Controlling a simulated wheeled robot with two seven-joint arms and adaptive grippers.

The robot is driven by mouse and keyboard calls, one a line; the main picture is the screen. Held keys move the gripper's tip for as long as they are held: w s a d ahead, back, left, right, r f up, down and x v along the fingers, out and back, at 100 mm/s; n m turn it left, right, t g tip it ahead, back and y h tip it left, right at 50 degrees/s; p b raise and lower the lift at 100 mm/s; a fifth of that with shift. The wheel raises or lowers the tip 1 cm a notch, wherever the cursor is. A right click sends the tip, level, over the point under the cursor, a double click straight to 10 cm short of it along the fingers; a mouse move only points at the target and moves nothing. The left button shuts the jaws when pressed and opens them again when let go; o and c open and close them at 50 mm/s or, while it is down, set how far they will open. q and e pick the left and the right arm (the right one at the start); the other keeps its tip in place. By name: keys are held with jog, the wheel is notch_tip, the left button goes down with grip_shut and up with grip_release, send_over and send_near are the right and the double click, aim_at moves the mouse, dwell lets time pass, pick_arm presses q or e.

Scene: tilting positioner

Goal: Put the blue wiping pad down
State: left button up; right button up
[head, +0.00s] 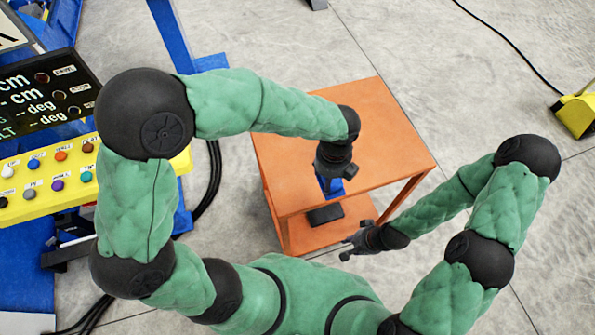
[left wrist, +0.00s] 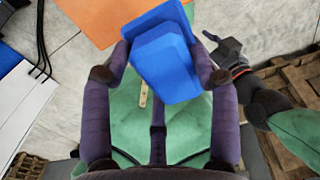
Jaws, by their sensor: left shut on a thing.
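The blue wiping pad (left wrist: 166,60) is between the two fingers of my left gripper (left wrist: 165,62) in the left wrist view, and the gripper is shut on it. In the head view a small part of the blue pad (head: 328,187) shows below my left gripper (head: 332,178), over the front part of the orange table (head: 385,135). I cannot tell how high the pad is above the tabletop. My right gripper (head: 352,244) is low, in front of the table; its fingers look spread and empty. It also shows in the left wrist view (left wrist: 224,44).
A dark block (head: 325,214) lies on the table's lower shelf. A yellow control panel (head: 50,195) with buttons and a dark display (head: 48,95) stand at the left. The tabletop's right side is clear. A yellow object (head: 577,114) is on the floor at the far right.

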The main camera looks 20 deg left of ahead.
pick_arm(q)
jog(key=shift+d+r, duration=0.1)
jog(key=shift+d, duration=0.15)
jog(key=w+a+f+b, duration=0.1)
jog(key=w+a+f, duration=0.1)
jog(key=a+f, duration=0.1)
jog(key=w+a+f+b, duration=0.1)
jog(key=w+a+f, duration=0.1)
jog(key=a+f, duration=0.1)
jog(key=w+a+f+b, duration=0.1)
jog(key=w+a+f, duration=0.2)
jog(key=a, duration=0.2)
jog(key=shift+a+f, duration=0.2)
jog(key=shift+w+a+f, duration=0.1)
jog(key=shift+f, duration=0.7)
jog(key=shift+w+a+f, duration=0.1)
jog(key=shift+f, duration=0.7)
jog(key=shift+f, duration=0.15)
jog(key=o, duration=1)
